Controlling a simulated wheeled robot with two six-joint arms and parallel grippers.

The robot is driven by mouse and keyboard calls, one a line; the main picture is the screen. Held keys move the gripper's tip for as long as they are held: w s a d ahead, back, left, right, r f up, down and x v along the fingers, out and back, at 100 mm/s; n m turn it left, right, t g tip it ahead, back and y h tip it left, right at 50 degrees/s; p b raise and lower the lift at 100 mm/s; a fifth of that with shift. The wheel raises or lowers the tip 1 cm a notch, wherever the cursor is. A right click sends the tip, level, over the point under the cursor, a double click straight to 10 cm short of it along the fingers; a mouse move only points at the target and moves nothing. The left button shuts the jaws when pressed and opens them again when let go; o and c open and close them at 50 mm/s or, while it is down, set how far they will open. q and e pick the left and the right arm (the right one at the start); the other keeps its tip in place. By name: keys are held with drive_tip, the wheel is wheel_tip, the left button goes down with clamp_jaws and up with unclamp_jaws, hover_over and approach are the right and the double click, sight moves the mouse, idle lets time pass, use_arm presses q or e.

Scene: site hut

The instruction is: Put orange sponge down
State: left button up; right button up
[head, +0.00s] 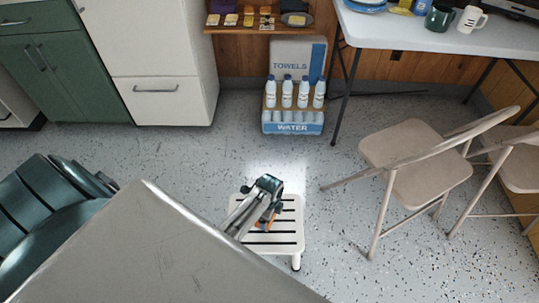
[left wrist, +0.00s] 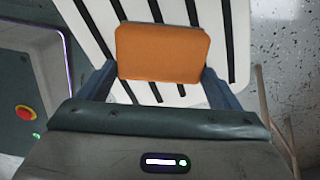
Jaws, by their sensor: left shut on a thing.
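The orange sponge (left wrist: 162,53) is between the two fingers of my left gripper (left wrist: 160,80) in the left wrist view. The gripper is shut on it. Behind the sponge is a white slatted step stool (left wrist: 88,22). I cannot tell whether the sponge touches the slats. My right gripper is not in view.
Beige folding chairs (head: 415,165) stand to the right of the stool. A water bottle pack (head: 292,124) and a towels box (head: 298,55) stand behind it by the wall. A white table (head: 420,30) is at the back right. Speckled floor is clear around the stool.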

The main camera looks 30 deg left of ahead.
use_arm(q)
drive_tip(key=shift+s+d+f, duration=0.1)
drive_tip(key=shift+s+f, duration=0.1)
drive_tip(key=shift+f, duration=1.35)
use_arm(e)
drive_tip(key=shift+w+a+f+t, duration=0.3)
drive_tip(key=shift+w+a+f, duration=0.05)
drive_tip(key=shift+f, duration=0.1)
use_arm(q)
drive_tip(key=o, duration=1.1)
drive_tip(key=shift+f, duration=0.1)
